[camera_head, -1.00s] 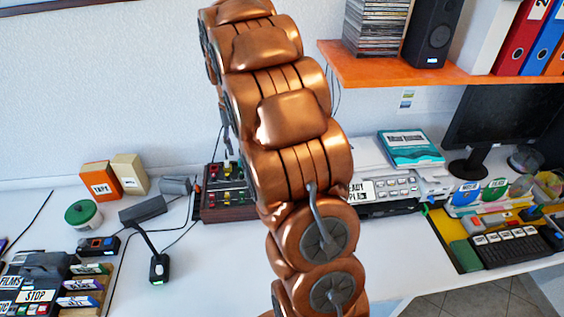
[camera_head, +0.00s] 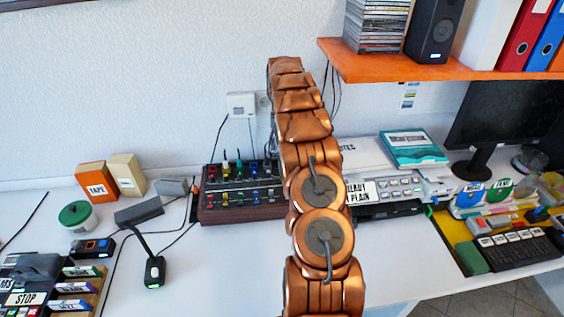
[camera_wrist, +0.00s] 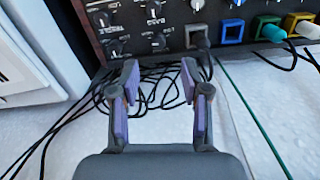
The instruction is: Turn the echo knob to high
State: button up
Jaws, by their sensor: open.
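A dark panel with a wooden edge (camera_wrist: 85,18) fills the top of the wrist view. It carries several round black knobs, one at upper left (camera_wrist: 105,18) and another lower down (camera_wrist: 158,42), with small white labels. The labels are too small to read, so I cannot tell which is the echo knob. My gripper (camera_wrist: 160,82) is open and empty, its two purple-padded fingers below the panel and apart from the knobs. In the head view a dark console with coloured plugs (camera_head: 240,200) stands by the wall, and my arm hides what lies behind it, including my gripper.
Loose black cables (camera_wrist: 150,95) lie between and beyond the fingers. Coloured sockets, one blue (camera_wrist: 232,32), and a teal plug (camera_wrist: 272,32) are at the panel's right. An orange shelf (camera_head: 430,70) overhangs the desk at right. A desk lamp (camera_head: 154,270) stands at left.

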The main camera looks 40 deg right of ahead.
jog(key=shift+d+f, duration=0.2)
jog(key=shift+f, duration=0.15)
jog(key=shift+f+p, duration=1.5)
jog(key=shift+f, duration=2.2)
grip_shut()
